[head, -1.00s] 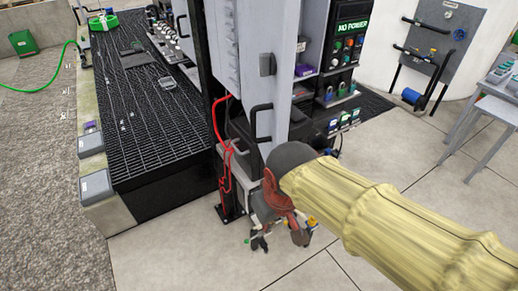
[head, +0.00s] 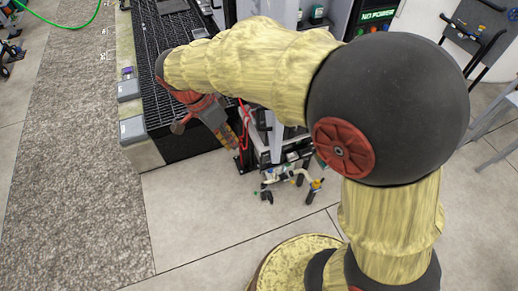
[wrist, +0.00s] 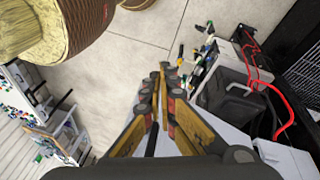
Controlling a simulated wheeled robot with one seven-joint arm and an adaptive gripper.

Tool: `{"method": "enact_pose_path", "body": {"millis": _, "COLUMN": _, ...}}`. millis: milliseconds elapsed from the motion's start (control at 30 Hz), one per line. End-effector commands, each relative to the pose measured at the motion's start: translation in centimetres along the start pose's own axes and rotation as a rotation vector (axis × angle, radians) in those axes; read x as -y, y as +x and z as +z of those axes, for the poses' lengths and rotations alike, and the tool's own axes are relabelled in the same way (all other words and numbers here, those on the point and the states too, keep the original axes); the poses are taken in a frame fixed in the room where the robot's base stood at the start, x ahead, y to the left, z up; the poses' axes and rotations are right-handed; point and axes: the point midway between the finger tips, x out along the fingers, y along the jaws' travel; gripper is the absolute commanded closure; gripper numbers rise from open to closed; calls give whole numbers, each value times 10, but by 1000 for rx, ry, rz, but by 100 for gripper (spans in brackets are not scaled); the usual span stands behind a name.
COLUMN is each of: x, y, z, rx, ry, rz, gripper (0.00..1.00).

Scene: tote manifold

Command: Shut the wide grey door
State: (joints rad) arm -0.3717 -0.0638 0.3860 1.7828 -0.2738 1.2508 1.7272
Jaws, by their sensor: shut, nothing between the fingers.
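In the head view my arm crosses in front of the cabinet and hides nearly all of the wide grey door. My gripper (head: 228,138) points down and right, beside the red cables at the cabinet's lower left. In the wrist view its fingertips (wrist: 163,70) meet with nothing between them. A smooth pale grey panel (wrist: 222,137), which looks like part of the door, lies just right of and behind the fingers. I cannot tell whether the fingers touch it, or how far the door stands open.
Red cables (head: 243,125) hang by the cabinet's foot; they also loop at right in the wrist view (wrist: 286,100). A low pipe stand (head: 290,180) is on the floor. The black grated platform (head: 145,45) lies left. Tiled floor in front is open.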

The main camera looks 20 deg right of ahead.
Motion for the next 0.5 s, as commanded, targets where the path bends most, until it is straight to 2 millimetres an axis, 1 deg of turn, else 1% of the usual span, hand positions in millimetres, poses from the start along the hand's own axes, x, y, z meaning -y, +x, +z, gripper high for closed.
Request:
{"method": "enact_pose_path", "body": {"millis": 33, "x": 2, "y": -5, "z": -4, "rx": -11, "ry": 103, "rz": -1, "gripper": 100}}
{"method": "enact_pose_path", "body": {"millis": 100, "x": 2, "y": -11, "z": -9, "rx": -25, "ry": 252, "rz": 2, "gripper": 100}}
{"method": "enact_pose_path", "body": {"millis": 233, "x": -4, "y": -13, "z": -14, "rx": -44, "ry": 466, "rz": 17, "gripper": 100}}
{"method": "enact_pose_path", "body": {"millis": 333, "x": -6, "y": -13, "z": -14, "rx": -50, "ry": 567, "rz": 24, "gripper": 100}}
{"method": "enact_pose_path", "body": {"millis": 500, "x": -7, "y": -9, "z": -14, "rx": -51, "ry": 626, "rz": 23, "gripper": 100}}
